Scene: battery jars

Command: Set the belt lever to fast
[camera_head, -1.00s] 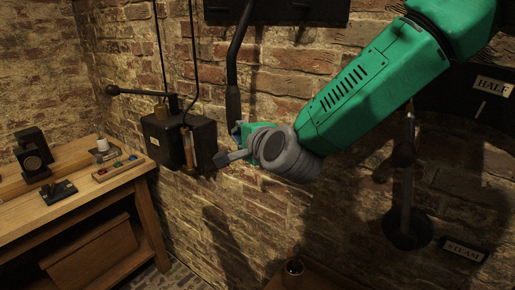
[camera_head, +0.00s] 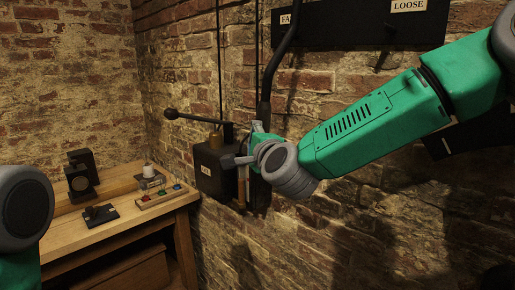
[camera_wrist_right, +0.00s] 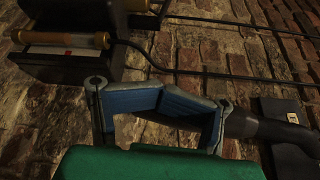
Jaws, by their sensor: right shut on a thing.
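The belt lever (camera_head: 279,62) is a dark bent bar that hangs down across the left end of a black wall plate (camera_head: 340,30). The plate has a partly covered label starting "FA" (camera_head: 287,20) at its left and a "LOOSE" label (camera_head: 409,5) further right. The lever hangs on the "FA" side. My right gripper (camera_head: 256,140) is shut on the lever's lower handle. In the right wrist view the dark handle (camera_wrist_right: 268,131) runs into the blue and grey fingers (camera_wrist_right: 155,100). The fingertips' contact is partly hidden. My left gripper is out of view.
A black box (camera_head: 212,168) with a ball-ended arm (camera_head: 195,118) and glass tube is on the brick wall, close to my right gripper. A wooden bench (camera_head: 115,225) with small devices stands at the left. A dark plate (camera_head: 460,138) is behind my right arm.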

